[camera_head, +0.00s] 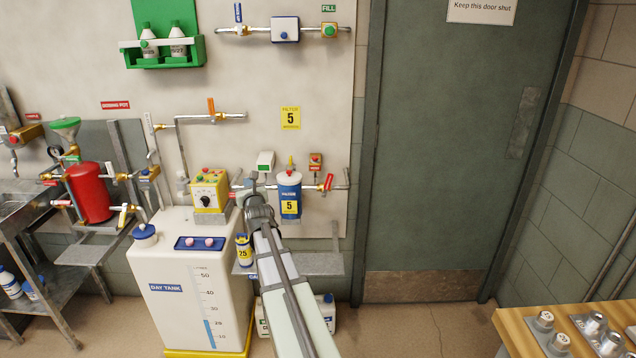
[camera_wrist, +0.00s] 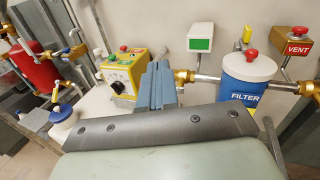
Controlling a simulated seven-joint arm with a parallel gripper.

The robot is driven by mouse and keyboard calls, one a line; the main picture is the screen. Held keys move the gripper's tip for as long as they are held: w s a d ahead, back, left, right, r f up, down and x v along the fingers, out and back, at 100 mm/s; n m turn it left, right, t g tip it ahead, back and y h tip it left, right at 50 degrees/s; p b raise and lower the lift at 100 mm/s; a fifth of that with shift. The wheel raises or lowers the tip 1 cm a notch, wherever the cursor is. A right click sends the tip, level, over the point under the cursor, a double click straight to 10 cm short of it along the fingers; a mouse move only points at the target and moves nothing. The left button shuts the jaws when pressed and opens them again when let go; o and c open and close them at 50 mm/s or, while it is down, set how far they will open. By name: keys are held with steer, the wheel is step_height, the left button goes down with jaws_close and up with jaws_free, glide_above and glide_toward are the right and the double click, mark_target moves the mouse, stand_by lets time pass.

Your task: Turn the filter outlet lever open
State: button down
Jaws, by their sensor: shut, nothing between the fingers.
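The filter (camera_head: 289,190) is a blue-and-white canister marked 5 on the wall pipe; it also shows in the wrist view (camera_wrist: 247,75). A red lever (camera_head: 328,182) stands upright on the brass valve just right of the filter in the head view; no label on it is readable. In the wrist view a brass fitting (camera_wrist: 306,88) shows right of the filter, its lever not clear. My gripper (camera_head: 250,188) is left of the filter, in front of the pipe; its fingers (camera_wrist: 156,82) are shut and empty. In the wrist view they overlap a brass fitting (camera_wrist: 183,82) on the filter's left side.
A yellow pump box (camera_head: 209,190) with a black dial stands left of my gripper, above the white day tank (camera_head: 190,285). A green-fronted box (camera_head: 265,161) and a red vent button (camera_head: 315,160) are above the pipe. The door (camera_head: 450,150) is right; floor before it is clear.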

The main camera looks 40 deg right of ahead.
steer(key=w+a+f+n+g, duration=0.1)
steer(key=w+a+n, duration=0.1)
steer(key=w+n, duration=0.2)
steer(key=n+g+h, duration=0.8)
steer(key=n+g, duration=0.7)
steer(key=n, duration=1.9)
glide_toward(327, 186)
steer(key=w+d+r, duration=0.2)
steer(key=w+d, duration=0.2)
steer(key=shift+s+d+f, duration=0.25)
steer(key=shift+s+d, duration=0.35)
steer(key=shift+s, duration=0.05)
steer(key=shift+s+d+f, duration=0.3)
steer(key=shift+s+d, duration=0.3)
